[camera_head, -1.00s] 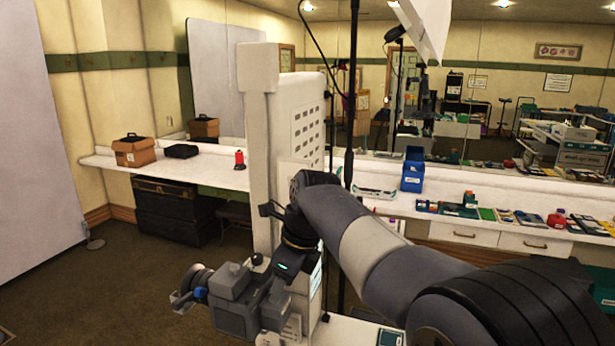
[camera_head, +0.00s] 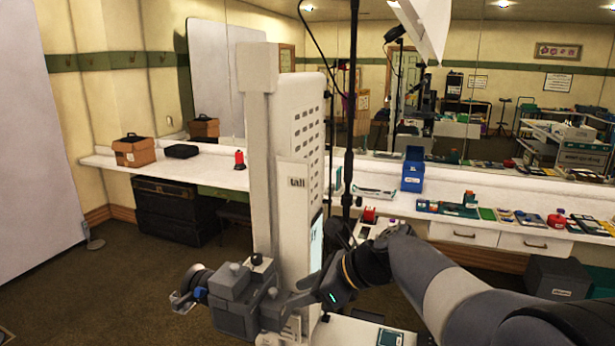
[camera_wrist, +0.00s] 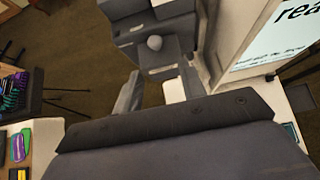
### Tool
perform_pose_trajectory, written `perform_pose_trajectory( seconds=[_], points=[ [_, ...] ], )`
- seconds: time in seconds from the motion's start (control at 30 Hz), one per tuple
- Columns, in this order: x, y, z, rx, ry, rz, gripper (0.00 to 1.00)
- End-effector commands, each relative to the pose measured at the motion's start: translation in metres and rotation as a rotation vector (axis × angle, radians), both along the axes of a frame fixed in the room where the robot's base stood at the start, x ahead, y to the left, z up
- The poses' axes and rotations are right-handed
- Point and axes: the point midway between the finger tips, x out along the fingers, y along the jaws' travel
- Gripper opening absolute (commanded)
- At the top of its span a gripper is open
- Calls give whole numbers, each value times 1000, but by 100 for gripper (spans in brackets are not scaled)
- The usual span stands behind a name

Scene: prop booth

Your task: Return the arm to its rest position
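My gripper (camera_wrist: 160,88) shows in the wrist view with its two grey fingers apart and nothing between them. Beyond the fingers is a grey boxy mechanism with a round knob. In the head view my arm comes in from the lower right, bent low, with its dark wrist joint near the picture's centre bottom. The fingertips are hard to make out there against other dark parts.
A long white counter (camera_head: 107,162) runs along the mirrored wall. It carries a brown box (camera_head: 134,152), a black case (camera_head: 182,151), a red spool (camera_head: 239,160) and a blue bin (camera_head: 413,170). A black trunk (camera_head: 165,210) stands below. Open floor lies left.

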Motion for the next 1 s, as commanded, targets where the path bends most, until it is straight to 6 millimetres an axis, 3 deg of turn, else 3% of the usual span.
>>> perform_pose_trajectory(
  seconds=[1.0],
  points=[
    [-10,-28,-41,605,-219,0,39]
  ],
)
